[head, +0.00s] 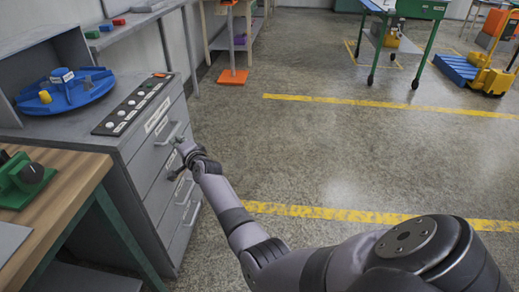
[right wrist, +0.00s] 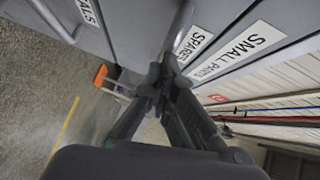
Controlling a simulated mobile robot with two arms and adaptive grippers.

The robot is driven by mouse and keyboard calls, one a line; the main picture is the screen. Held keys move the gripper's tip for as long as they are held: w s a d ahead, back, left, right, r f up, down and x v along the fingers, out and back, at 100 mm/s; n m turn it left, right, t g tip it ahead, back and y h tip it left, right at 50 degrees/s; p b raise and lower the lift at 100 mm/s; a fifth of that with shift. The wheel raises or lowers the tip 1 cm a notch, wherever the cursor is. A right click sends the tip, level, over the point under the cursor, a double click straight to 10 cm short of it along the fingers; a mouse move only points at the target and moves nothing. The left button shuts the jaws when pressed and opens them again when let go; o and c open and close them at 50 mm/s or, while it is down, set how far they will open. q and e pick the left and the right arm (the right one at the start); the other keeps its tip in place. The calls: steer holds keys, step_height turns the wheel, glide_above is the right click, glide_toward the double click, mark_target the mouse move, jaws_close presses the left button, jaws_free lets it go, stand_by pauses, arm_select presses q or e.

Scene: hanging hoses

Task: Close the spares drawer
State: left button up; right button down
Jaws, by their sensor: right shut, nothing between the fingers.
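The spares drawer (right wrist: 193,44) shows its white SPARES label in the right wrist view, next to the SMALL PARTS drawer (right wrist: 240,47). It belongs to the grey drawer cabinet (head: 140,150) at the left of the head view. My right gripper (head: 184,148) is at the cabinet's front, near the upper drawers. Its fingers (right wrist: 160,80) are shut and empty, close to the spares drawer and partly hiding its front. I cannot tell whether they touch it, nor how far the drawer stands out. My left gripper is not in view.
A blue round tray (head: 95,92) and a black button strip (head: 130,105) are on the cabinet top. A wooden bench (head: 75,180) with a green device (head: 25,178) stands at the near left. The floor (head: 300,150) right of the cabinet is clear.

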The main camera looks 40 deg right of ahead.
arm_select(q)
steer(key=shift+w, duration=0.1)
arm_select(e)
steer(key=shift+a, duration=0.2)
